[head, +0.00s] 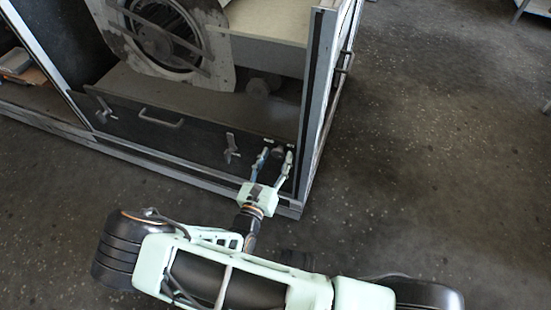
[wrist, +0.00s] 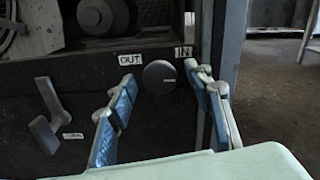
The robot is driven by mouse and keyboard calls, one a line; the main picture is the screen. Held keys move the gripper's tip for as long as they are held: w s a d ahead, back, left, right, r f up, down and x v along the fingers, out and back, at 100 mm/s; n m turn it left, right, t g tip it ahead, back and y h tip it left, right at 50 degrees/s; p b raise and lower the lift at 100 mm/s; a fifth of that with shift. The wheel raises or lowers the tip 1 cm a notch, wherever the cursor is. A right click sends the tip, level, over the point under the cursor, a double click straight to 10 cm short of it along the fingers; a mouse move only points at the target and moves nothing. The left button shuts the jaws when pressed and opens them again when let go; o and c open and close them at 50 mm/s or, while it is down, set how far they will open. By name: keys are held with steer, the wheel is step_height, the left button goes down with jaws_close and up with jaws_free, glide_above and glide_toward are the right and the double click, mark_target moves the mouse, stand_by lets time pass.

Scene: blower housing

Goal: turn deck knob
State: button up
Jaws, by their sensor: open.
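The deck knob (wrist: 159,76) is a round, dark grey knob on the front panel, below and between the small "OUT" (wrist: 130,57) and "IN" (wrist: 184,52) labels in the wrist view. In the head view the knob (head: 278,150) is small, near the right end of the dark panel. My gripper (head: 274,153) is open in front of it, with one finger on either side. In the wrist view my gripper (wrist: 165,92) has its blue-padded fingers spread around the knob's position, and I see gaps on both sides of it. Whether the fingertips reach the knob's depth is hard to tell.
A lever handle (wrist: 48,115) is on the panel left of my gripper. A bar handle (head: 161,118) and another latch (head: 104,108) are farther left. The housing's corner post (head: 318,90) stands close on the right. The blower wheel (head: 165,38) sits behind. Floor to the right is clear.

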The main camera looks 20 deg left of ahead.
steer(key=shift+c, duration=0.2)
steer(key=c, duration=1.1)
steer(key=shift+m+p, duration=0.3)
steer(key=shift+m, duration=0.1)
steer(key=m+p, duration=0.1)
steer(key=m, duration=0.1)
steer(key=shift+r+m+p, duration=0.1)
steer(key=shift+m+p, duration=0.2)
steer(key=shift+m, duration=0.1)
steer(key=m+p, duration=0.2)
steer(key=m, duration=0.3)
steer(key=shift+m, duration=0.3)
steer(key=m+p, duration=0.2)
steer(key=m, duration=0.4)
steer(key=shift+p, duration=0.35)
steer(key=m+p, duration=0.2)
steer(key=m, duration=0.4)
steer(key=shift+m, duration=0.3)
